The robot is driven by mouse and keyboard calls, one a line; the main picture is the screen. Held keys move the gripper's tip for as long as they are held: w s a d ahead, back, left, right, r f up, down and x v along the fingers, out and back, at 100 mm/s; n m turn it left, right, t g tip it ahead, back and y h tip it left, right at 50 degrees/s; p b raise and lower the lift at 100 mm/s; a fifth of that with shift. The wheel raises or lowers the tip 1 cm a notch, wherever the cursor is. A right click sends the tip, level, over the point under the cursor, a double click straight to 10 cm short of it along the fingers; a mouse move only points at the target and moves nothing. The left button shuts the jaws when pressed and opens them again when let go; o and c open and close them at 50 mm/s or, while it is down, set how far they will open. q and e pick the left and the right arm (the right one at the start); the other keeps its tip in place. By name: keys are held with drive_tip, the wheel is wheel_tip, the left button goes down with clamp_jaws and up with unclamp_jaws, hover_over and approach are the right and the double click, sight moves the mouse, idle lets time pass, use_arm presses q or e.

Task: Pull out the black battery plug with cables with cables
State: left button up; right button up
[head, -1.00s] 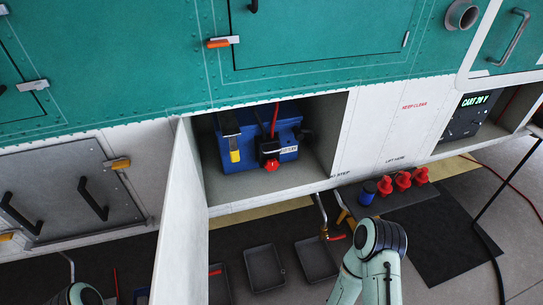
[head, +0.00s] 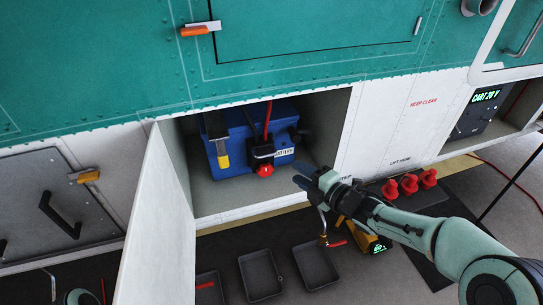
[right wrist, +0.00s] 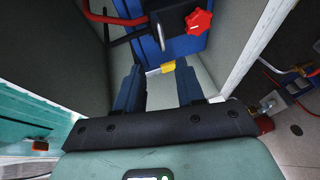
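The blue battery (head: 237,143) sits in the open compartment, with a yellow-tipped black strap on its left. The black plug (head: 262,153) is on the battery's front, with a red knob (head: 265,170) below it and a red cable (head: 267,117) rising from it. In the right wrist view, the plug (right wrist: 172,22) and its red star-shaped knob (right wrist: 199,21) are at the top, beyond the fingers. My right gripper (head: 300,176) is at the compartment's right front, right of the knob and apart from it. Its blue fingers (right wrist: 158,70) are open with nothing between them.
The open white door (head: 160,225) stands left of the compartment, and a side wall (head: 338,125) bounds its right. Black trays (head: 260,274), red caps (head: 409,184) and a yellow device (head: 362,236) lie below on the floor.

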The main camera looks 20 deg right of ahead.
sight(269, 156)
drive_tip(key=p+x, duration=0.1)
drive_tip(key=x, duration=1.1)
drive_tip(key=shift+w+a+f+p, duration=0.15)
drive_tip(key=shift+w+p, duration=0.1)
drive_tip(key=shift+p, duration=0.05)
clamp_jaws()
drive_tip(key=shift+s, duration=0.1)
